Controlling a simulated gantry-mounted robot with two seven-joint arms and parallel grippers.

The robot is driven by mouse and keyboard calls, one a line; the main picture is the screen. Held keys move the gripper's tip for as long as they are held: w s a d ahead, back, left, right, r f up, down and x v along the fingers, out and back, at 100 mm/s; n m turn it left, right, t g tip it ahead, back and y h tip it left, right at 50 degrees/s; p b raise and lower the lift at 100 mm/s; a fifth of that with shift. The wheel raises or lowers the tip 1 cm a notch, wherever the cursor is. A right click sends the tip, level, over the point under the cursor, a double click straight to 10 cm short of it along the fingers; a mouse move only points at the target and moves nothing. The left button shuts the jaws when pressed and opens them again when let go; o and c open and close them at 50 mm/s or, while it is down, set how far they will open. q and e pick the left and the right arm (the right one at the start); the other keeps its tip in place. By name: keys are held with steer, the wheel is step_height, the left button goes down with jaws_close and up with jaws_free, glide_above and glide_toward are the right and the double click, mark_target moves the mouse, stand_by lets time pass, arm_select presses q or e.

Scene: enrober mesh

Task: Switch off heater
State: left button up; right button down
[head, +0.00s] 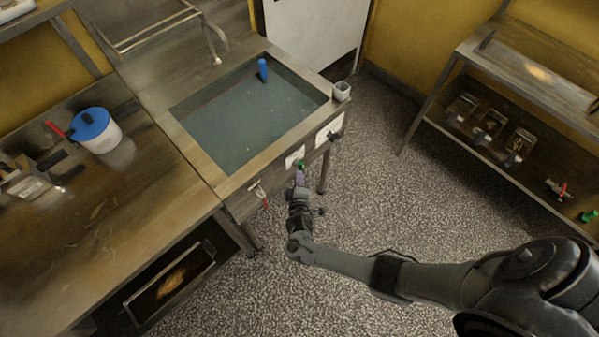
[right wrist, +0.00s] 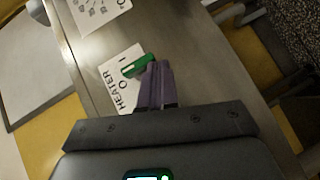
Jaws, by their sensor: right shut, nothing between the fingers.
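The heater switch is a green lever (right wrist: 138,66) beside a white label (right wrist: 118,82) reading HEATER with O and I marks. It is on the front of the steel tank; in the head view the green lever (head: 301,166) shows just beyond my right gripper. My right gripper (right wrist: 156,68), with purple fingers, is shut and empty, its tips right beside the lever's end. I cannot tell whether they touch it, or which mark the lever points to. The right gripper (head: 300,178) is small in the head view. My left gripper is not in view.
The tank (head: 198,165) holds bluish liquid and a blue object (head: 262,70). A grey cup (head: 342,91) stands at its right corner. A second label (head: 330,129) and a red-handled fitting (head: 259,193) are on its front. A blue-lidded pot (head: 97,130) stands on the left counter. The speckled floor is clear.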

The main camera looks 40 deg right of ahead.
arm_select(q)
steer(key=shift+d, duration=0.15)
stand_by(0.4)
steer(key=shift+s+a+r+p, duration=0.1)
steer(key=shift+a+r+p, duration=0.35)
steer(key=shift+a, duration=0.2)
arm_select(e)
steer(key=s+a, duration=0.8)
steer(key=a, duration=0.2)
steer(key=shift+a, duration=0.2)
